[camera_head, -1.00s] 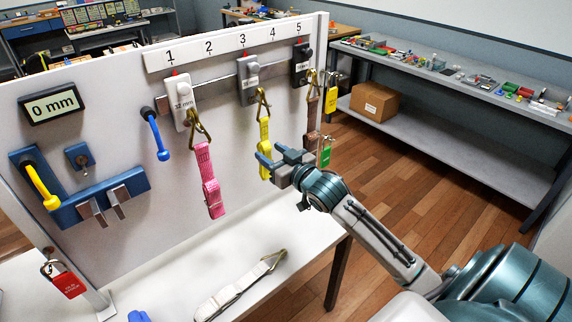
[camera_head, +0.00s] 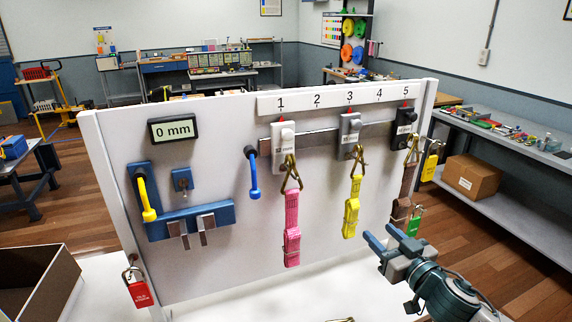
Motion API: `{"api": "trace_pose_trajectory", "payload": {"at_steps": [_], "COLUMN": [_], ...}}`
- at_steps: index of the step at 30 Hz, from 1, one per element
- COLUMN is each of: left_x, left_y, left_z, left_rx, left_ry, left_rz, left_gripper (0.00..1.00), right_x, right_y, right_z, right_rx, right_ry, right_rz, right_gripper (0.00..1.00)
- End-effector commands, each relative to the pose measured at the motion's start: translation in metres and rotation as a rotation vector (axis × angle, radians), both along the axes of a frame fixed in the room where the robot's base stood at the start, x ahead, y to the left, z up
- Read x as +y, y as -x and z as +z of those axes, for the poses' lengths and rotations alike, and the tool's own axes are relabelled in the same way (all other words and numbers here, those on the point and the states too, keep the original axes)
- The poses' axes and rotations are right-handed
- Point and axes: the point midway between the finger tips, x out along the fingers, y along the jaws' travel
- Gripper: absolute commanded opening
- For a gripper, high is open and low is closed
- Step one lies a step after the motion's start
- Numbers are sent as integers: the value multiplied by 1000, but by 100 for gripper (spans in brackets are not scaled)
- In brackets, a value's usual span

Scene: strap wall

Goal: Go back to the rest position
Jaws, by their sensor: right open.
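My right gripper (camera_head: 384,243) is open and empty, with blue fingers, at the lower right in front of the wall panel (camera_head: 220,267). It is below and to the right of the yellow strap (camera_head: 351,208). It sits near the brown strap (camera_head: 402,207) and the green tag (camera_head: 414,221) in the picture; I cannot tell if it touches them. A pink strap (camera_head: 292,228) hangs under number 1, the yellow one under 3, the brown one under 5. My left gripper is not in view.
A display (camera_head: 173,129) reads 0 mm. A blue bracket (camera_head: 158,229) with a yellow-handled lever (camera_head: 147,202) is on the panel's left. A red tag (camera_head: 138,289) hangs at its lower left edge. An open box (camera_head: 50,295) stands at left. A shelf bench (camera_head: 500,153) is at right.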

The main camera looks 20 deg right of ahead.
Motion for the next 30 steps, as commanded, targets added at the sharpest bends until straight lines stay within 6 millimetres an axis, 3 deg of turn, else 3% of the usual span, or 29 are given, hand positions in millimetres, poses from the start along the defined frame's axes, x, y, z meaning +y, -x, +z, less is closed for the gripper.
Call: {"api": "trace_pose_trajectory", "payload": {"at_steps": [5,8,11,15,18,24,30], "left_x": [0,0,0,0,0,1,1], "left_y": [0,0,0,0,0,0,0], "left_z": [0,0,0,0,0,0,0], "left_rx": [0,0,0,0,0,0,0], "left_ry": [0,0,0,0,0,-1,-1], "left_rz": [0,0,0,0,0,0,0], "left_gripper": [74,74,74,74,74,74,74], "right_x": [-2,-4,-2,14,30,63,96], "right_y": [7,22,51,103,138,196,245], "right_z": [-17,-50,-96,-158,-189,-225,-244], "right_rx": [42,138,302,577,751,1010,1206], "right_ry": [1,14,43,92,122,155,167], "right_rz": [-49,-133,-224,-285,-277,-201,-85], "right_gripper": [48,48,48,48,48,48,48]}}
